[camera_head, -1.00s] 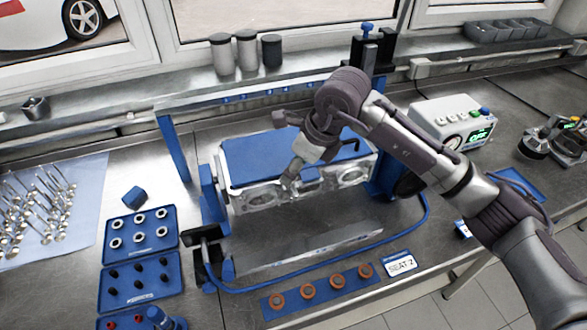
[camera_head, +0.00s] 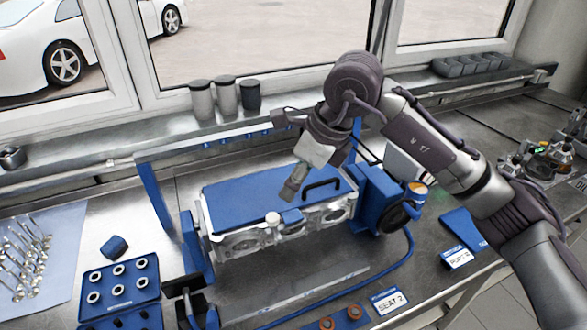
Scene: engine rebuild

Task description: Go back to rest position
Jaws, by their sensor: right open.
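My right gripper (camera_head: 292,186) hangs at the end of my right arm, which comes in from the right. It is open and points down over the blue-topped cylinder head (camera_head: 245,205) in its blue stand, overlapping its top in the picture. I see nothing held in it; whether it touches the head cannot be told. A small pale round piece (camera_head: 272,218) shows at the head's front edge. My left gripper is not in view.
Blue trays of rings (camera_head: 120,283) and valves on a cloth (camera_head: 25,260) lie at left. Dark-lidded canisters (camera_head: 226,95) stand on the back ledge. A blue motor-like unit (camera_head: 380,200) and cable flank the stand at right. A "SEAT 2" card (camera_head: 389,301) lies in front.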

